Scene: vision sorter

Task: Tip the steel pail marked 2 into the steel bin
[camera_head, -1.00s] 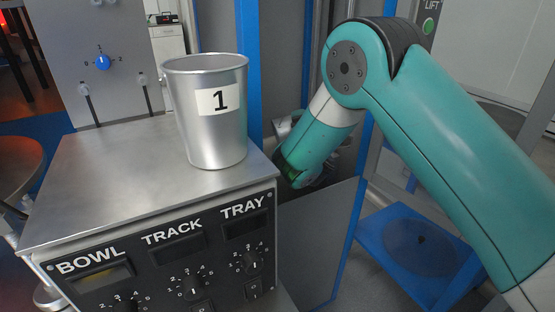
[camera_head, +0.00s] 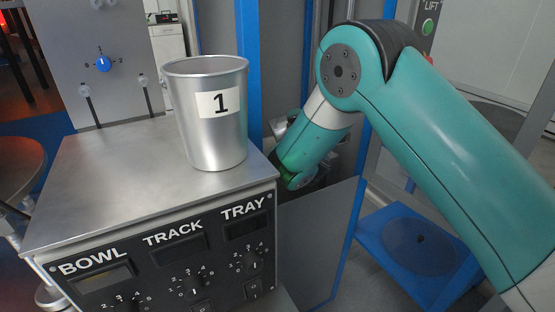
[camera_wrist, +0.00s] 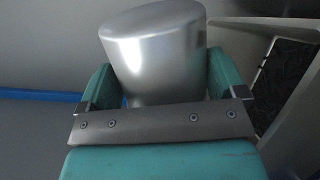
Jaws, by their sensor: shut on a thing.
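A plain steel pail (camera_wrist: 155,60) stands out between the two teal fingers of my gripper (camera_wrist: 160,88) in the wrist view, with one finger on each side of it. My gripper is shut on it. No number shows on the side facing the wrist camera, and I cannot see into the pail. In the head view my gripper is mostly hidden behind my wrist, and only a small bit of silvery metal (camera_head: 281,124) shows beside it. A light-rimmed opening with a dark inside (camera_wrist: 290,80) is at the right of the wrist view; I cannot tell whether it is the steel bin.
A steel pail marked 1 (camera_head: 215,130) stands upright on the steel control box (camera_head: 110,180) marked BOWL, TRACK and TRAY. A blue post (camera_head: 250,80) and a grey panel (camera_head: 315,240) are close to my arm. A blue stand (camera_head: 420,250) is low at the right.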

